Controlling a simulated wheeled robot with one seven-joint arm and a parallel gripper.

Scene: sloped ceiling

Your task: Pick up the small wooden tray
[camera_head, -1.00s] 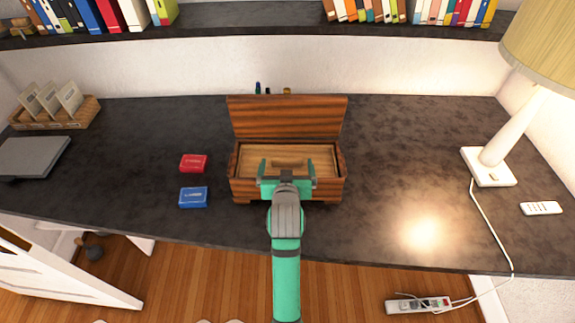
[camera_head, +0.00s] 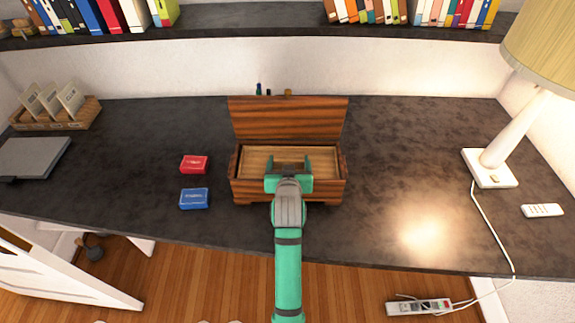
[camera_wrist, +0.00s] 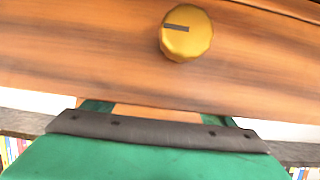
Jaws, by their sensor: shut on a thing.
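The small wooden tray (camera_head: 256,161) is the light wood insert inside an open dark wooden box (camera_head: 288,120). The box's striped lid stands upright at the back. My green gripper (camera_head: 291,162) reaches into the box from the front, its fingers around the middle part of the tray. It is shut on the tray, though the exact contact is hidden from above. In the wrist view, a strip of light wood (camera_wrist: 140,112) shows between the fingers (camera_wrist: 155,108). A wooden panel with a round gold knob (camera_wrist: 187,35) fills the upper part.
A red pack (camera_head: 194,164) and a blue pack (camera_head: 194,198) lie left of the box. A lamp (camera_head: 489,168) and a white remote (camera_head: 542,210) are at the right. The desk (camera_head: 400,160) right of the box is clear. A shelf of books (camera_head: 250,18) runs above the back.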

